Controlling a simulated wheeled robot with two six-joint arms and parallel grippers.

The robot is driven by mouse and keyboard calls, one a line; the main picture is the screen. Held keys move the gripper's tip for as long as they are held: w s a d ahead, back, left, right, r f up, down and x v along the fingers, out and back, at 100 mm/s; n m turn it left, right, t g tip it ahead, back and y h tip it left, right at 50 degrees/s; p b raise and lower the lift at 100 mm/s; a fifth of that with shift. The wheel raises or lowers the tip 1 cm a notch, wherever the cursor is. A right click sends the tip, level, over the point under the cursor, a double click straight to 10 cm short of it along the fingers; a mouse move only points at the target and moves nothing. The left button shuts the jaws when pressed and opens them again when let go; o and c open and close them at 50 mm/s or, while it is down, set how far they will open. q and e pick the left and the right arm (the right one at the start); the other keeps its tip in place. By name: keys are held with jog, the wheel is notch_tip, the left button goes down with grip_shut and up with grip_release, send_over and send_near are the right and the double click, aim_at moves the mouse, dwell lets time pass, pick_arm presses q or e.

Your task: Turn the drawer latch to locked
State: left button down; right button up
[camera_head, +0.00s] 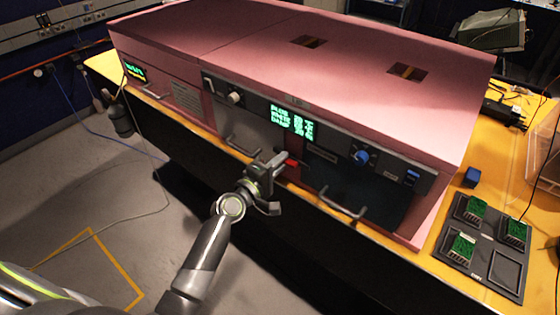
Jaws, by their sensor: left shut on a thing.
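The latch (291,162) shows as a small red piece on the front of the pink foam enclosure, below the green-lit display (292,122). My left gripper (279,163) is at the latch, with its fingertips shut on it. The fingers hide part of the latch, and its exact angle is too small to read. Drawer fronts with bar handles lie on both sides: a grey one (258,128) to the left and a dark one (355,185) to the right. My right gripper is not in view.
A bar handle (341,210) juts out right of my gripper, and another handle (241,147) to its left. A blue knob (361,157) sits on the front panel. A dark tray (452,254) with green pieces and a blue block (472,177) rest on the yellow table at right.

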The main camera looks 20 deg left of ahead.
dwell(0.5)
pick_arm(q)
jog(key=c, duration=1.5)
grip_release()
jog(key=shift+s, duration=0.1)
jog(key=shift+b+v, duration=1.75)
jog(key=shift+v, duration=6.9)
jog(key=shift+a, duration=0.1)
